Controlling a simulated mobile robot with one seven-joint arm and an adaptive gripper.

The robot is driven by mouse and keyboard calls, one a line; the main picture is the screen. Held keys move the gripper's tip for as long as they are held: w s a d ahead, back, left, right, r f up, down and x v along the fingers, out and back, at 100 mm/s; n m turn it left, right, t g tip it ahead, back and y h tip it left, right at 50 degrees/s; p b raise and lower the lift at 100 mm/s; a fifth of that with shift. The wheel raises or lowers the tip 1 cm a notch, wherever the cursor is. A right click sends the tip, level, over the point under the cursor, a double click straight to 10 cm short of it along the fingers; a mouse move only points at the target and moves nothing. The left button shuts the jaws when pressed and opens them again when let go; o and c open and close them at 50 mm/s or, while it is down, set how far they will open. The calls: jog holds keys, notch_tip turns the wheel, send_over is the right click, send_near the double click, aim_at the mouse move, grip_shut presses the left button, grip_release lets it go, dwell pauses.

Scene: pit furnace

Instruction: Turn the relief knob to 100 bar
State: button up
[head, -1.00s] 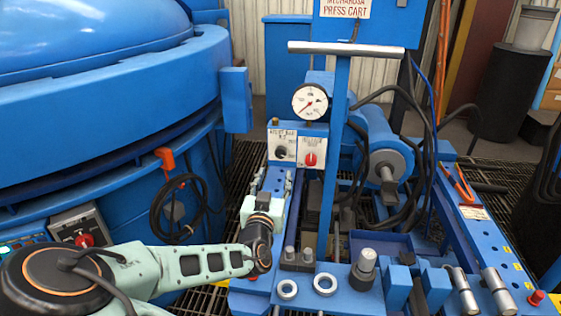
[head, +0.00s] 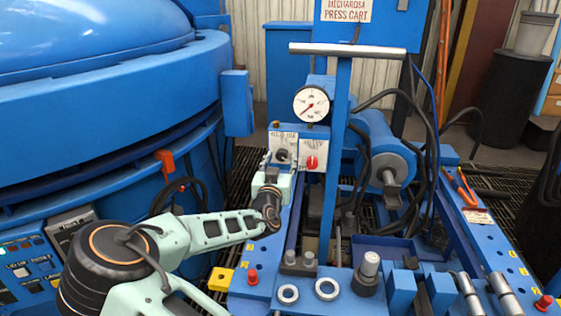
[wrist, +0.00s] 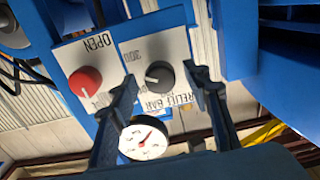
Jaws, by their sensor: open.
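The relief knob is black, on a white plate labelled RELIEF BAR (wrist: 178,100), beside the blue press cart's upright. The knob (wrist: 160,75) shows in the wrist view, which is tilted and nearly upside down, and also in the head view (head: 282,156). A 300 mark stands beside it; the exact setting is too small to read. My gripper (wrist: 166,84) is open, with one dark finger on each side of the knob in the picture. The fingers look apart from it; the remaining depth is hard to tell. In the head view my gripper (head: 270,162) is just below the plate.
A red knob (wrist: 85,81) on a plate marked OPEN sits right beside the relief plate; it also shows in the head view (head: 312,162). A round pressure gauge (head: 311,104) is above both plates. The cart's upright post (head: 337,160) stands close on the right.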

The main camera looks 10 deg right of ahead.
jog(key=c, duration=1.2)
jog(key=shift+o, duration=0.2)
